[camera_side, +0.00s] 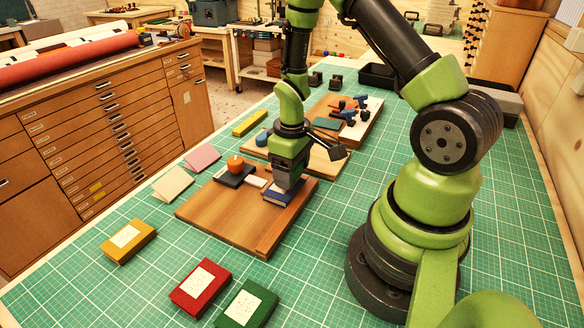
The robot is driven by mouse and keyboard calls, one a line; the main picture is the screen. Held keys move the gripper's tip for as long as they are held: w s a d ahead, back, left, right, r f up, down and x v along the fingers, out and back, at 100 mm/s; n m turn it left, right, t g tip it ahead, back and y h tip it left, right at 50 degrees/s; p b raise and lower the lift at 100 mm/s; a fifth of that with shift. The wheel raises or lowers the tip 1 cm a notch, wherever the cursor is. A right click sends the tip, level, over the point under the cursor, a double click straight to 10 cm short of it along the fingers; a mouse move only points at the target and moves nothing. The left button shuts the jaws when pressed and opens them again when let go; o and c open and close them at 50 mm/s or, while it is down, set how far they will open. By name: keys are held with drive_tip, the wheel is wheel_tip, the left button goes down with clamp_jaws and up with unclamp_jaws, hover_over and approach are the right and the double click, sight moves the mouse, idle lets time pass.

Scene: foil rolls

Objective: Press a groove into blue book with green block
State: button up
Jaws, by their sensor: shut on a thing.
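The blue book (282,196) lies flat on the right part of a wooden board (235,214). My gripper (287,185) points down right over the book, with its tips at the book's top. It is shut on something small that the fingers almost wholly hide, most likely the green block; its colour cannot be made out. I cannot tell whether the held piece touches the cover. No groove can be seen, as the gripper covers part of the book.
A dark pad with an orange ball (235,164) and a small white block (256,182) sit left of the book. Yellow (128,240), red (201,288) and green (246,304) books lie in front. Another board with tools (352,118) stands behind. The mat right of the board is clear.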

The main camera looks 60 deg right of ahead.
sight(285, 193)
drive_tip(key=shift+f, duration=0.45)
idle(1.1)
drive_tip(key=shift+a, duration=1.6)
idle(0.5)
drive_tip(key=shift+d, duration=1.65)
idle(0.3)
drive_tip(key=shift+a+f, duration=0.1)
drive_tip(key=shift+a, duration=1.35)
idle(0.5)
drive_tip(key=shift+a, duration=0.2)
drive_tip(key=shift+s+d, duration=0.1)
drive_tip(key=shift+d, duration=0.25)
